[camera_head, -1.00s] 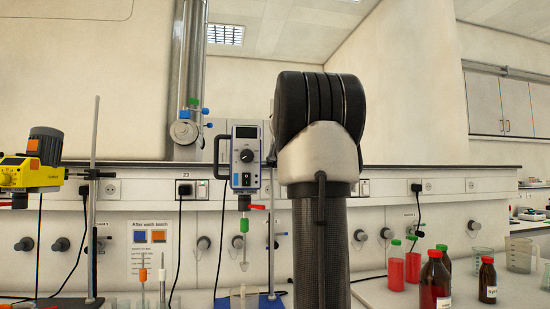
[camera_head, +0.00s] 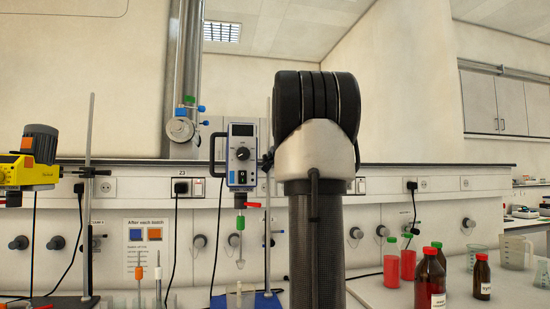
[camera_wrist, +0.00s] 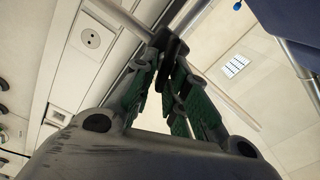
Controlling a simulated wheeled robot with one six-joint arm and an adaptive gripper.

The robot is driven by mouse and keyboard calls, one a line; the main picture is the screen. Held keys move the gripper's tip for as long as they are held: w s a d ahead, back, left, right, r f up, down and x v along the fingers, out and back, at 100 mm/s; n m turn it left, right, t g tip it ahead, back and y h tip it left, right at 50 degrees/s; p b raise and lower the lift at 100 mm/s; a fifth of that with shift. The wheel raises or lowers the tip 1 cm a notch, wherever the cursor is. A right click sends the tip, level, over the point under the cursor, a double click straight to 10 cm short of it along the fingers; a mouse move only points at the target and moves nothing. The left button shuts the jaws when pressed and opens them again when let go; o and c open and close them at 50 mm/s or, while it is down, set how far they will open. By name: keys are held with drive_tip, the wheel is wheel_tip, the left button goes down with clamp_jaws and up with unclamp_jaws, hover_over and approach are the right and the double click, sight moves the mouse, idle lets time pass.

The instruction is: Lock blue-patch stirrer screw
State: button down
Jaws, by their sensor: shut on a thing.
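The blue and white stirrer (camera_head: 242,155) hangs on a stand rod (camera_head: 268,215), with a red piece, a green piece and a thin shaft below it. A small dark clamp part (camera_head: 266,162) sits at its right side. My gripper is hidden behind my arm in the head view. In the wrist view my gripper (camera_wrist: 170,48) has its green-padded fingers brought together at the tips around a small dark part, seemingly the stirrer screw, mostly hidden by the fingers. A blue body (camera_wrist: 290,20) shows at the upper right there.
A yellow stirrer (camera_head: 28,174) with an orange patch stands at the left on its own stand (camera_head: 90,190). A placard (camera_head: 149,245) with blue and orange squares is on the wall. Red-capped bottles (camera_head: 431,278) and beakers (camera_head: 515,252) stand on the right bench.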

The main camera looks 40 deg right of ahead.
drive_tip(key=shift+f+m, duration=0.25)
drive_tip(key=shift+m, duration=0.8)
drive_tip(key=shift+f+m, duration=0.2)
drive_tip(key=shift+m, duration=0.85)
drive_tip(key=c, duration=1.4)
unclamp_jaws()
drive_tip(key=shift+c, duration=0.2)
drive_tip(key=shift+s, duration=0.15)
drive_tip(key=v, duration=1.1)
drive_tip(key=shift+s+a, duration=0.15)
drive_tip(key=shift+s, duration=0.2)
drive_tip(key=shift+s, duration=0.1)
